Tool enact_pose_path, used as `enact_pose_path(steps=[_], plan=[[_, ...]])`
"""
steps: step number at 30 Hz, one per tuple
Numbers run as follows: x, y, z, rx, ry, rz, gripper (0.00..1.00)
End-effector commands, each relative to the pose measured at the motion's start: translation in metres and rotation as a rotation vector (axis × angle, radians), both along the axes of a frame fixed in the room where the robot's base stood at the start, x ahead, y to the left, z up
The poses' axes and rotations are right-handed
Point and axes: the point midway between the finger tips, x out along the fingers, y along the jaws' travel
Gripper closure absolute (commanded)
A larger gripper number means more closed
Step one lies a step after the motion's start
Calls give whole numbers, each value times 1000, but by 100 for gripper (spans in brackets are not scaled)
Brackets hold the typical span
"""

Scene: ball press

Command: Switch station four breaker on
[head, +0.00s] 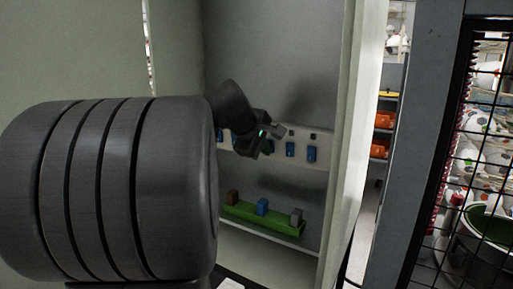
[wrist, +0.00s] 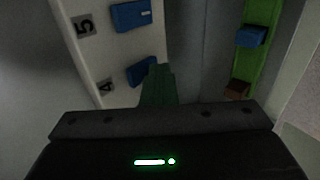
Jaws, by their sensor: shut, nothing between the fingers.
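In the wrist view the station four breaker (wrist: 141,71) is a blue switch beside a label reading 4 (wrist: 105,87) on a pale panel. Another blue switch (wrist: 131,15) sits beside a label reading 5 (wrist: 84,25). My gripper (wrist: 158,72) is shut and empty. Its fingertips overlap the right end of the station four breaker in the picture; I cannot tell whether they touch. In the head view my gripper (head: 278,131) is in front of the panel (head: 318,172) and hides part of the switch row. Blue switches (head: 290,149) show to its right.
Below the panel, a green rail (head: 262,220) carries brown, blue and grey blocks. The cabinet's pale right side (head: 352,140) stands close to the right of the work area. Outside it are orange bins (head: 383,120) and a black wire mesh (head: 480,130).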

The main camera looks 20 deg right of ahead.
Motion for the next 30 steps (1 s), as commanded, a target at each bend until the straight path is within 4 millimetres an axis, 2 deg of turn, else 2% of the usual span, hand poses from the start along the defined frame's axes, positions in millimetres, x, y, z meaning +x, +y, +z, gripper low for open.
enact_pose_path(steps=[8, 18, 30], plan=[[0, 0, 1, 0, 1, -1, 100], [0, 0, 18, -2, -2, 0, 100], [0, 0, 17, -1, -1, 0, 100]])
